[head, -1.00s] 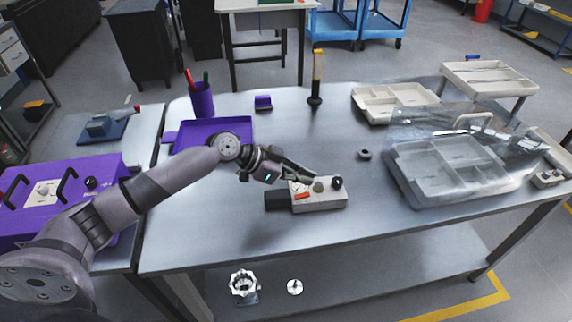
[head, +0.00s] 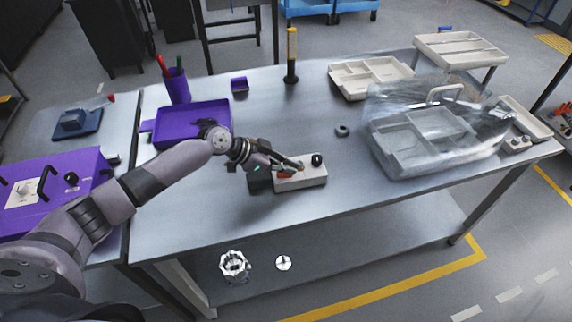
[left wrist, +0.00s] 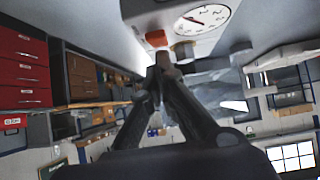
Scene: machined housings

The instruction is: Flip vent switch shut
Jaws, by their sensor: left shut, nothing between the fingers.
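A small pale control box (head: 312,178) stands near the front of the steel table. It carries an orange part (head: 285,177) and a black knob (head: 317,159); I cannot tell which part is the vent switch. My left gripper (head: 299,166) is shut and empty, its fingertips at the top of the box between the orange part and the knob, hiding some of the top. Contact cannot be told. My right gripper is not seen.
A purple tray (head: 190,111) lies behind my left arm. A grey ring (head: 342,131) lies behind the box. A clear-covered tray (head: 432,150) stands to the right. The tabletop in front and right of the box is clear.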

